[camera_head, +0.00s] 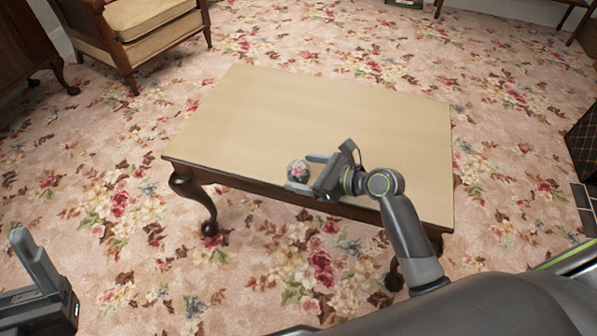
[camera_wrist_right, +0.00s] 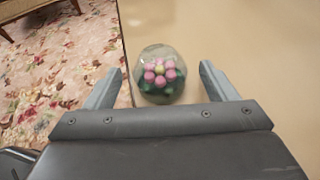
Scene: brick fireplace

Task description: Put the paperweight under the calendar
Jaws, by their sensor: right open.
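The paperweight (camera_head: 299,171), a clear glass dome with pink flowers inside, sits on the table (camera_head: 330,110) close to its front edge. My right gripper (camera_head: 305,172) is open, with its fingers on either side of the paperweight in the head view. In the right wrist view the paperweight (camera_wrist_right: 160,74) lies just beyond and between the two open fingertips (camera_wrist_right: 157,80), with no visible contact. My left gripper (camera_head: 38,262) is at the lower left, away from the table, and only partly in view. No calendar shows in either view.
The rest of the tabletop is bare. A cushioned wooden armchair (camera_head: 130,32) stands behind on the left, next to a dark wooden cabinet (camera_head: 22,45). Floral carpet (camera_head: 110,210) surrounds the table. A dark object (camera_head: 583,140) is at the right edge.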

